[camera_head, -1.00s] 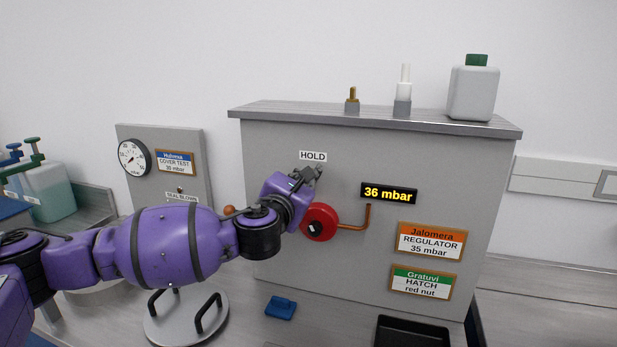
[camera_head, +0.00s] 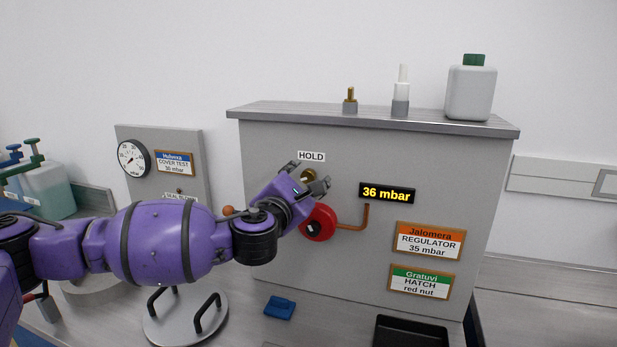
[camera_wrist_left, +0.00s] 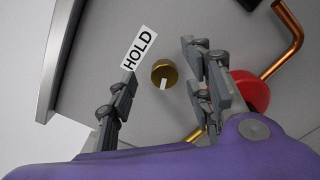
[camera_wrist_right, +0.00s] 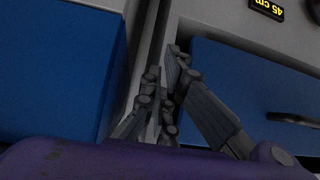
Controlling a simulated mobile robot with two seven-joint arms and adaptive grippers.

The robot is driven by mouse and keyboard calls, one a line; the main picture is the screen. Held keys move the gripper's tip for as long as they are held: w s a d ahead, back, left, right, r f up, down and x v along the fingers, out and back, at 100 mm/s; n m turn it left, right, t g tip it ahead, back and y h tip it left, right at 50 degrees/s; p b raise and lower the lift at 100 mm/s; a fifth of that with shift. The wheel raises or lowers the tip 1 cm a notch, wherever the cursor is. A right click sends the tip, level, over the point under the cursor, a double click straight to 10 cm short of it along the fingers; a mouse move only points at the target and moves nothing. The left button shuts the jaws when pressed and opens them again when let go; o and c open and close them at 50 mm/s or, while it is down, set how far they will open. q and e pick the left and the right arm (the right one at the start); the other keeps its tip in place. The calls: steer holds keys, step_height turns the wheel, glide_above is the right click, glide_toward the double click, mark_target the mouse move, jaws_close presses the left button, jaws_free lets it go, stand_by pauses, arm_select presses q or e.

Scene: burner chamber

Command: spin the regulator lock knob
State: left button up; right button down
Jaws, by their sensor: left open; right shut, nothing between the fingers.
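A round brass knob with a white mark (camera_wrist_left: 164,72) sits on the grey panel beside the HOLD label (camera_wrist_left: 140,47). In the head view the knob (camera_head: 308,174) shows just below that label, between the fingers. My left gripper (camera_head: 311,176) is open at the panel, its fingers on either side of the knob. In the left wrist view gaps show between the knob and both fingers, so it is not gripped. The display (camera_head: 387,193) reads 36 mbar; the regulator plate (camera_head: 430,242) says 35 mbar. My right gripper (camera_wrist_right: 163,100) is shut and empty, near blue fronts.
A red round knob (camera_head: 318,222) with a copper pipe (camera_head: 363,220) is close below my left gripper. A bottle (camera_head: 471,92) and fittings stand on the cabinet top. A lid with handles (camera_head: 186,318), a blue block (camera_head: 279,307) and a black tray (camera_head: 411,332) are on the bench.

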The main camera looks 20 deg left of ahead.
arm_select(q)
steer(key=shift+s, duration=0.8)
steer(key=s, duration=0.2)
steer(key=shift+s+a, duration=0.15)
steer(key=shift+s, duration=0.25)
arm_select(e)
steer(key=shift+a, duration=0.25)
arm_select(q)
steer(key=shift+f, duration=0.1)
arm_select(e)
steer(key=shift+d, duration=0.1)
